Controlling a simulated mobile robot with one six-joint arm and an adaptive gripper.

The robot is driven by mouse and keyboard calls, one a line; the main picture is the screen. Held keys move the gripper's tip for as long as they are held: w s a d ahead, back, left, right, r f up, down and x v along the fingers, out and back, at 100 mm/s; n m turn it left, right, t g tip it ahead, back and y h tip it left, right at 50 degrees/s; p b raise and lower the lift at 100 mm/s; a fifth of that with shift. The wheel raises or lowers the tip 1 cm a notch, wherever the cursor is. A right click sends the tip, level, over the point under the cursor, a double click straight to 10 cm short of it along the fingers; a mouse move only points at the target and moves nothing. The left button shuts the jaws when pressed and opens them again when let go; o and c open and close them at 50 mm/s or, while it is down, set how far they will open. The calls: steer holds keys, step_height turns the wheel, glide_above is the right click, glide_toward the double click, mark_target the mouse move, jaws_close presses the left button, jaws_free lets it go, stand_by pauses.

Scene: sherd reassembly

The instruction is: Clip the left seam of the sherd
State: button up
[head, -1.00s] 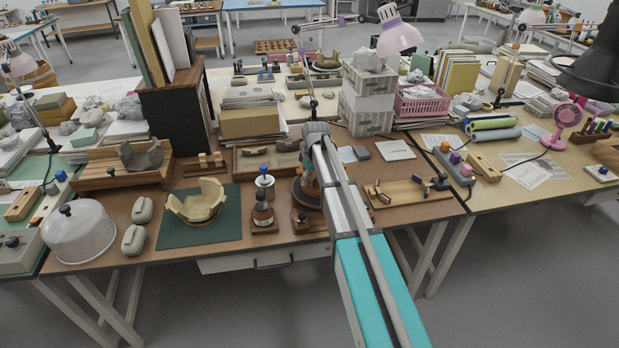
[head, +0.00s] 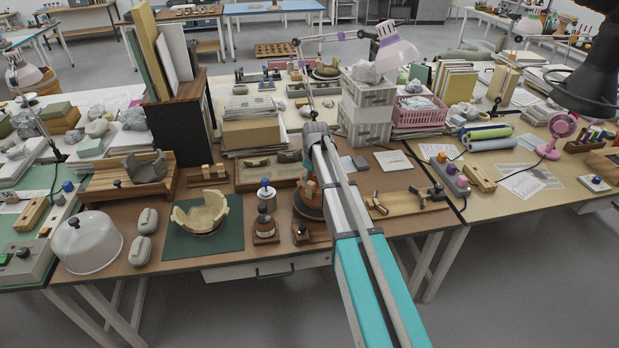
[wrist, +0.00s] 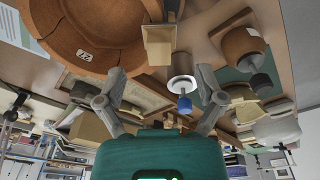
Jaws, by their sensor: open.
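A terracotta vessel (wrist: 95,35) with a label reading 27 fills the upper left of the wrist view, with dark seam lines on its wall. In the head view only a strip of it (head: 309,188) shows beside my arm; the rest is hidden. A pale block-like piece (wrist: 158,42) stands close to the vessel; I cannot tell whether it touches it. My gripper (wrist: 158,92) is open, fingers spread wide, with nothing held between them. Its fingertips are hidden in the head view. Dark clip-like pieces (head: 437,192) lie on a wooden board to the right.
A cream broken bowl (head: 200,216) sits on a green mat (head: 175,248). A brown bottle (head: 265,229) and a blue-topped jar (head: 266,193) stand left of my arm. The jar also shows near my gripper in the wrist view (wrist: 184,86). White crates (head: 365,125) stand behind.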

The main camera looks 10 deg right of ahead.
step_height(320, 180, up, 2)
steer(key=shift+p, duration=0.65)
steer(key=s+a+f+n+b, duration=0.1)
steer(key=s+a, duration=0.4)
steer(key=s, duration=0.5)
steer(key=s+a+f+n+b, duration=0.2)
steer(key=s+a, duration=0.3)
steer(key=s, duration=0.5)
steer(key=shift+s+a+f+n, duration=0.2)
steer(key=shift+a+n, duration=0.15)
steer(key=shift+n, duration=0.05)
steer(key=s+d+m+g+h, duration=0.1)
steer(key=s+d+m, duration=0.8)
steer(key=d+m, duration=0.2)
steer(key=shift+m, duration=1.3)
